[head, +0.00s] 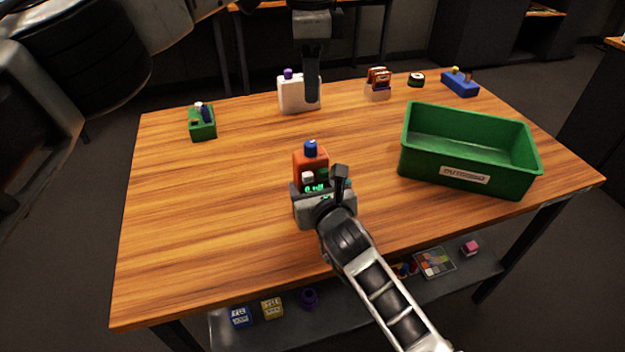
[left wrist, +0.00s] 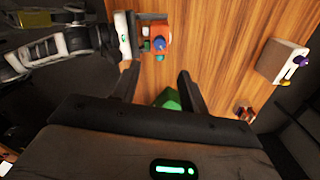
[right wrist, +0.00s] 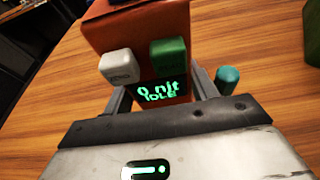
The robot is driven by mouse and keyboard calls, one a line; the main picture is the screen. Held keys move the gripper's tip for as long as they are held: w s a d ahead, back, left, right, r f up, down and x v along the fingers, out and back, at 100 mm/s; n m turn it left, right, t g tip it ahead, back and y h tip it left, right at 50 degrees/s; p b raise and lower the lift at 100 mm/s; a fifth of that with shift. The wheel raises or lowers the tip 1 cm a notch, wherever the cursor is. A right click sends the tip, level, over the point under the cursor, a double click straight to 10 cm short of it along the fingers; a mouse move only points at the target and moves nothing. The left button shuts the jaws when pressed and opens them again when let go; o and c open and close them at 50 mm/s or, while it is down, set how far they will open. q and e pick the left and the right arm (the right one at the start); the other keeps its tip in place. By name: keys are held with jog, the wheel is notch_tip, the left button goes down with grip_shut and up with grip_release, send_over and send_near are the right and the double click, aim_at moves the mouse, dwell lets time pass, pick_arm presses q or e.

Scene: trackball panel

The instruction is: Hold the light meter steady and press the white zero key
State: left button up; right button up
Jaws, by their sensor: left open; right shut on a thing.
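The light meter (head: 310,163) is an orange block with a blue knob (head: 310,148) on top, standing near the table's middle. In the right wrist view its lit screen (right wrist: 160,91) reads "0 nit IDLE", below the white zero key (right wrist: 121,65) and a green key (right wrist: 169,58). A teal knob (right wrist: 228,76) sticks out at its right side. My right gripper (right wrist: 165,100) is shut on the meter's lower part. My left gripper (head: 312,100) is open and empty, appearing before the white box at the back; its fingers (left wrist: 158,88) are spread in the left wrist view.
A white box with a purple knob (head: 292,95) stands behind. A green bin (head: 418,160) is at right, a small green block (head: 202,128) at left. A red-and-white item (head: 377,92), a small round item (head: 416,80) and a blue block (head: 460,87) line the back right.

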dwell(0.4)
pick_arm(q)
grip_shut()
dwell(1.5)
